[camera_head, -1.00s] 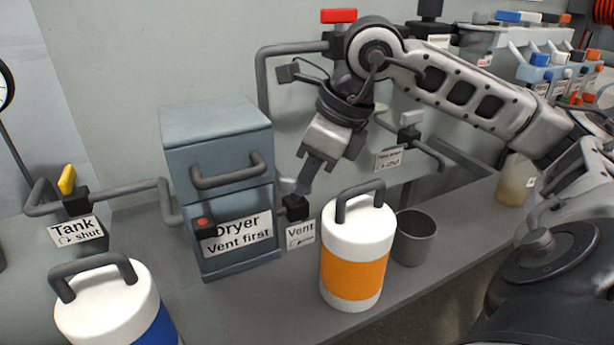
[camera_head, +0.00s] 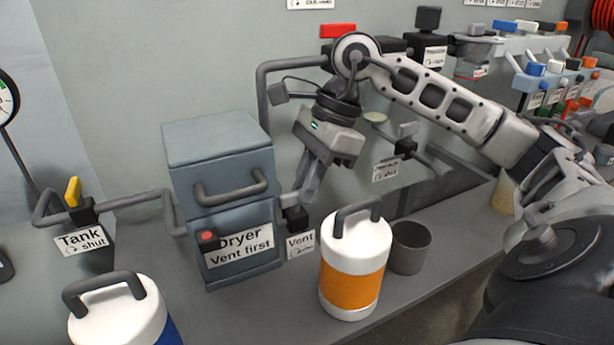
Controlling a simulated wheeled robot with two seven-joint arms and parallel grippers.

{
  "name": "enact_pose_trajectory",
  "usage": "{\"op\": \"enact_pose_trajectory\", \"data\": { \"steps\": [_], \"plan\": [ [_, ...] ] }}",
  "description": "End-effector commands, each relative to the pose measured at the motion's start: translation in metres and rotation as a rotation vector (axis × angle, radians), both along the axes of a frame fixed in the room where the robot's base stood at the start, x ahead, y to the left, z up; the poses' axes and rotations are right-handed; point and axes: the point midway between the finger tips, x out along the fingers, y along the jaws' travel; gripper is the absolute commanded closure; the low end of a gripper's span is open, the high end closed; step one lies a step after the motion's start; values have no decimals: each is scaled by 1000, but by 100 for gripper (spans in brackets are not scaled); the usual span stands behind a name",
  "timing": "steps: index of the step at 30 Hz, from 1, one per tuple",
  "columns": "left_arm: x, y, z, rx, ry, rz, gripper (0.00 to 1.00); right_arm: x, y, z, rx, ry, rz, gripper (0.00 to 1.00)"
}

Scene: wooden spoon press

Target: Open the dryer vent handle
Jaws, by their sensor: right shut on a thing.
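The grey-blue dryer (camera_head: 222,150) stands against the wall, with a dark bar handle on its upper part and a "Dryer Vent first" label below. The vent valve (camera_head: 297,217) is a small black block at the dryer's right side, above a "Vent" label (camera_head: 300,245). A pale vent handle (camera_head: 289,199) shows at the valve, partly covered by my gripper. My right gripper (camera_head: 303,199) points down at the valve and is shut on the vent handle. My left gripper is not in view.
A white canister with an orange band (camera_head: 350,285) stands just in front of the vent, beside a grey cup (camera_head: 410,247). A white and blue canister (camera_head: 120,315) is at front left. A yellow tank valve handle (camera_head: 73,192) stands upright at left.

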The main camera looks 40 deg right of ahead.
Motion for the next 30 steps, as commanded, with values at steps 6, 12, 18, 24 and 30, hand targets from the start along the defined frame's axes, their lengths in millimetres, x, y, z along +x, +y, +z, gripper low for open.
{"op": "enact_pose_trajectory", "data": {
  "steps": [6, 12, 18, 24, 30],
  "plan": [
    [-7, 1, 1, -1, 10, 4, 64, 1, -1, 1, -1, -3, 27, 100],
    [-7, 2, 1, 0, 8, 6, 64, 1, -1, 1, -3, -4, 30, 100],
    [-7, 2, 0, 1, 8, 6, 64, 1, -1, 1, -3, -4, 30, 77],
    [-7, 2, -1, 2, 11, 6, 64, 1, -1, 1, -2, -2, 29, 66],
    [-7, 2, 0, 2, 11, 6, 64, 1, -2, 5, -2, -3, 28, 66]
  ]
}}
